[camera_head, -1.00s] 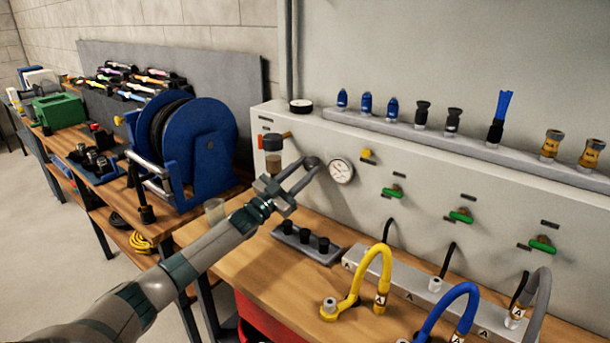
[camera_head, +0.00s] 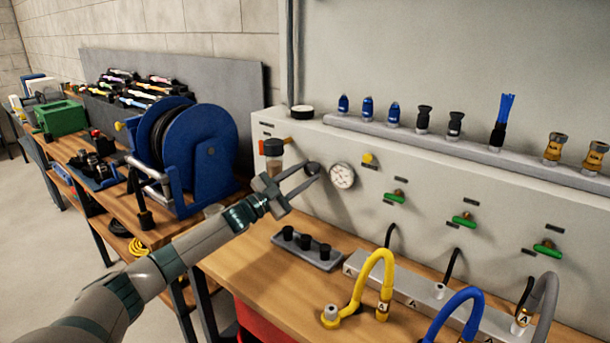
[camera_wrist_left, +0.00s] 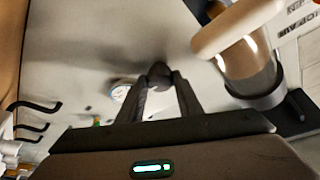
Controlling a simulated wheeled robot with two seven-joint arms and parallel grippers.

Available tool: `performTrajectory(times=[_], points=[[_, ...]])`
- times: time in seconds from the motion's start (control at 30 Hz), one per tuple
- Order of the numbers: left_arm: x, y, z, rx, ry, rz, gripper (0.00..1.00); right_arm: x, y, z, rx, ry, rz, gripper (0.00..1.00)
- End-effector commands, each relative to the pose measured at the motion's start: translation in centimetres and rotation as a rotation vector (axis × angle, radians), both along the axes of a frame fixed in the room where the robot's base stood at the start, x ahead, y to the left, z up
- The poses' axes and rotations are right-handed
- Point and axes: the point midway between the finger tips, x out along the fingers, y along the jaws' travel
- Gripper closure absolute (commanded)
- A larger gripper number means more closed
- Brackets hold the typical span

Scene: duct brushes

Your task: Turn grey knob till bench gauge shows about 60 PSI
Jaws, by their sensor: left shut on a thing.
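The grey knob (camera_head: 311,168) is on the front of the pale bench panel, just left of the gauge. My left gripper (camera_head: 306,174) is shut on it, with a finger on either side. In the left wrist view the knob (camera_wrist_left: 159,72) shows dark between the fingertips (camera_wrist_left: 160,84). The bench gauge (camera_head: 342,176) has a round white dial; its needle is too small to read. It also shows in the left wrist view (camera_wrist_left: 120,93), partly hidden behind a finger. My right gripper is not in view.
A clear filter bowl (camera_head: 273,163) with an orange handle hangs left of the knob, close to my gripper. Green valve handles (camera_head: 395,196) sit to the right. A grey block with black fittings (camera_head: 307,249) and a yellow hose (camera_head: 372,270) stand on the bench below.

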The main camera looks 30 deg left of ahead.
Motion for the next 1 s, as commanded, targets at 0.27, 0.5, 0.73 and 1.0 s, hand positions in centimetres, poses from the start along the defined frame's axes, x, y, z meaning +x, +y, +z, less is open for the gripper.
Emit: performTrajectory(times=[0.27,0.5,0.73,1.0], points=[[0.0,0.0,0.0,-0.001,0.001,0.001,0.49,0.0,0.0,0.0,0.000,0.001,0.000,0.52],[-0.2,0.1,-0.1,-0.001,0.000,0.000,0.49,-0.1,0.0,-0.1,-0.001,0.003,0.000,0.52],[-1.5,0.6,-0.7,-0.001,0.002,0.001,0.49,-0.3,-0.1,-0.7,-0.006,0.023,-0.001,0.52],[-4.5,1.7,-1.8,0.000,0.003,0.001,0.49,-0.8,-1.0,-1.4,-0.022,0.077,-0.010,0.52]])
